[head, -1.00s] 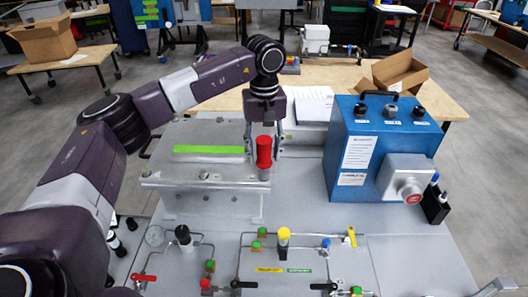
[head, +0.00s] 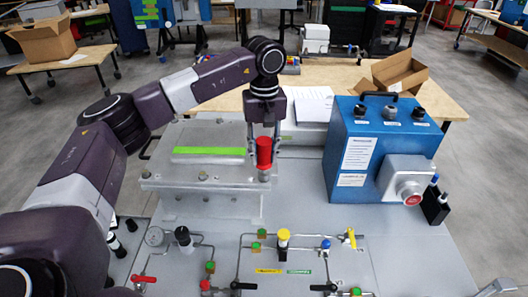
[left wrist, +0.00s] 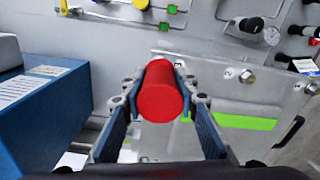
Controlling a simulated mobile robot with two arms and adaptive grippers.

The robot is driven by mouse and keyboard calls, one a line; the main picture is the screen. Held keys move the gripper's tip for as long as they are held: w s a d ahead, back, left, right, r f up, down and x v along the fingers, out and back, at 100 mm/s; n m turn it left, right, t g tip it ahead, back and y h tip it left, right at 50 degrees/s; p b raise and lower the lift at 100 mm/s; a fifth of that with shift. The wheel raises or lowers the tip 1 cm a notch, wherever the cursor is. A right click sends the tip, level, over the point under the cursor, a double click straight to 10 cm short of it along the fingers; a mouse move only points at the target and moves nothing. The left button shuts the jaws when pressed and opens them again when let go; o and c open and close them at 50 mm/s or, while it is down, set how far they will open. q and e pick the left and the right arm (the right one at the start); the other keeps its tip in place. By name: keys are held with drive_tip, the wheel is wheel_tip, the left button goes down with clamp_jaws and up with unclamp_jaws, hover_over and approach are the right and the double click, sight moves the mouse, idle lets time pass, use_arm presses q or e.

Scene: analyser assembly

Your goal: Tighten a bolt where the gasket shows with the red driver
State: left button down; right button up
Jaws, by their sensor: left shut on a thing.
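The red driver (head: 264,153) stands upright over the right front corner of the metal cover plate (head: 215,176). My left gripper (left wrist: 160,90) is shut on the red driver, one finger on each side of its handle. The driver's lower end is by the plate's corner; I cannot tell if it touches a bolt. Other bolts show along the plate's front edge, one near the middle (head: 203,175) and one at the left (head: 146,172). A green strip (head: 208,150) lies on the plate. I cannot make out the gasket clearly. My right gripper is not in view.
A blue analyser box (head: 343,186) with a red button stands to the right. Tubing with a yellow-capped valve (head: 283,237) and several handles fills the front of the panel. An open carton (head: 395,80) and white papers (head: 310,105) lie behind.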

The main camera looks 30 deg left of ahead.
sight(264, 140)
use_arm(q)
drive_tip(key=shift+w+r+p, duration=0.3)
drive_tip(key=shift+r, duration=0.6)
drive_tip(key=shift+s+r+p, duration=0.4)
drive_tip(key=shift+s+r, duration=0.05)
drive_tip(key=shift+r, duration=0.35)
drive_tip(key=shift+w+r+p, duration=0.25)
drive_tip(key=shift+r+p, duration=0.15)
drive_tip(key=shift+s+r+p, duration=0.15)
drive_tip(key=shift+r+p, duration=0.4)
drive_tip(key=shift+r, duration=0.35)
drive_tip(key=shift+f, duration=0.1)
